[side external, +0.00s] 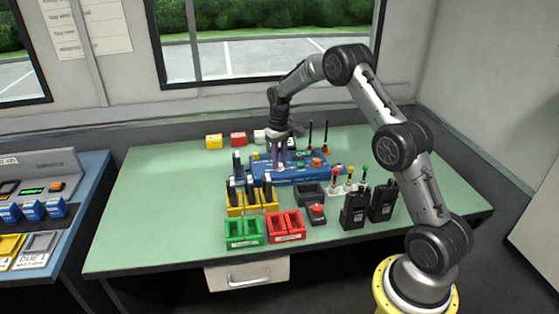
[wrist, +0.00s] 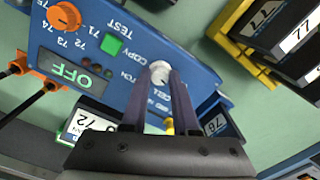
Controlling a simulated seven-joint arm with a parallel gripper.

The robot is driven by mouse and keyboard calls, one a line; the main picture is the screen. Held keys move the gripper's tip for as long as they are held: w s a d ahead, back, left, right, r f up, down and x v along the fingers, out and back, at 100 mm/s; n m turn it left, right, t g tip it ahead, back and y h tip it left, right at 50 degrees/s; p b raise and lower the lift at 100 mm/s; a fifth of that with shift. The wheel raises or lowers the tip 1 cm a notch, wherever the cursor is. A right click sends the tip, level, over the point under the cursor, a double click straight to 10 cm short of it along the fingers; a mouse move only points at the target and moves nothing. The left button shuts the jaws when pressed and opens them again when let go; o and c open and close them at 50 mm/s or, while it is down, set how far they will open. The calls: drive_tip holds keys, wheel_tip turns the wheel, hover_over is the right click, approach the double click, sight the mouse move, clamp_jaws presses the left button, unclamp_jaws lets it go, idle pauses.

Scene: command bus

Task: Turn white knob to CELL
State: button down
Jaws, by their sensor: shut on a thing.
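The blue panel (wrist: 190,45) carries the white knob (wrist: 160,68), with printed words COPY and CELL partly readable around it. My gripper (wrist: 159,76) is shut on the white knob, one finger on each side. Which word the knob points to cannot be told.
The panel also has an orange knob (wrist: 64,16), a green button (wrist: 111,44) and a display (wrist: 68,72) reading OFF. Yellow holders (side external: 236,210) with radios, green (side external: 244,232) and red (side external: 287,226) trays, and black radios (side external: 354,209) stand in front.

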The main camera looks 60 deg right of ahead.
drive_tip(key=m, duration=0.4)
drive_tip(key=shift+r+m, duration=0.1)
drive_tip(key=shift+m, duration=0.2)
drive_tip(key=shift+w+m, duration=0.1)
drive_tip(key=shift+m, duration=1.7)
drive_tip(key=c, duration=0.7)
unclamp_jaws()
wheel_tip(320, 180, up, 14)
drive_tip(key=shift+f, duration=0.1)
